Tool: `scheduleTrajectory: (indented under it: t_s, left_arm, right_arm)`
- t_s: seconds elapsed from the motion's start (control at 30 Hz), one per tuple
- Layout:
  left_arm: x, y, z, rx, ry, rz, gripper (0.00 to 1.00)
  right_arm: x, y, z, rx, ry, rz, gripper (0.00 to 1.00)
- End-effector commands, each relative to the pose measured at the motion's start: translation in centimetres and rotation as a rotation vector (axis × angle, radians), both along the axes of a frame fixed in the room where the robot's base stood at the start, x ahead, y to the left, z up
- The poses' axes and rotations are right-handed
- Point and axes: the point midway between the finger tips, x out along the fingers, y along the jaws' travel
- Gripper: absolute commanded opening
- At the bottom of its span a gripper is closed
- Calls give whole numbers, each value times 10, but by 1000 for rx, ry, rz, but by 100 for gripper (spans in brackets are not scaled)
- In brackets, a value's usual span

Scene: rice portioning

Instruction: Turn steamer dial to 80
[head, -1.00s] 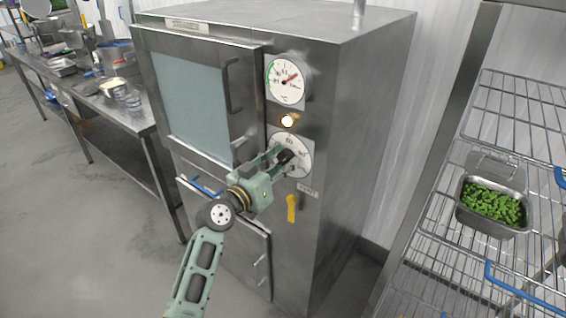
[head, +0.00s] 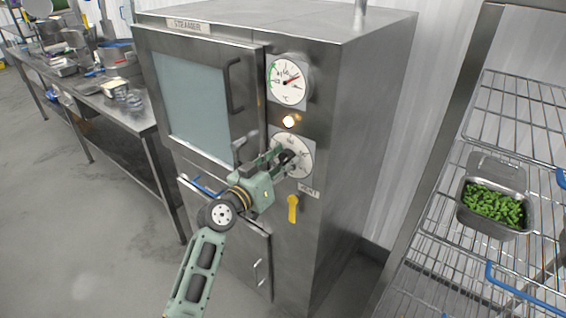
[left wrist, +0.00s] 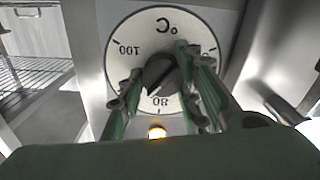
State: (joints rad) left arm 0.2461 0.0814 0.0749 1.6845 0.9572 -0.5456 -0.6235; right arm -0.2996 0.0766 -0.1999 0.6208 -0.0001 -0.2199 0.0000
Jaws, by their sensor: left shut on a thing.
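The steamer (head: 345,120) is a tall steel cabinet with its door shut. Its round white dial (head: 306,153) sits on the front panel, below a lit lamp. In the left wrist view the dial face (left wrist: 125,28) appears upside down, with 80 at the bottom and 100 at upper left. My left gripper (head: 284,160) is shut on the dark dial knob (left wrist: 162,72), one finger on each side. The knob's pale mark points down and slightly left, close to the 80. The fingers hide part of the dial's numbers. My right gripper is not in view.
A temperature gauge (head: 289,82) and the lit lamp (head: 289,121) are above the dial; a yellow vent handle (head: 292,208) hangs below. A wire rack (head: 520,110) at right holds a pan (head: 468,222) of green food. A steel bench (head: 140,118) with containers stands at left.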

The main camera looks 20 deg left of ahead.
Motion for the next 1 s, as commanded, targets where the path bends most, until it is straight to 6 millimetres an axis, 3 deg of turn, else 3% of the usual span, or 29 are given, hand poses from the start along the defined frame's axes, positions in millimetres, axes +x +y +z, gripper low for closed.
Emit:
scheduleTrajectory:
  t_s: [0.7, 1.0]
  left_arm:
    - [0, -3, 2, -472, 179, -8, 5]
    - [0, -3, 3, -594, 220, -9, 5]
  right_arm:
    - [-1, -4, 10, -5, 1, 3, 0]
    - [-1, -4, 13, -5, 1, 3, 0]
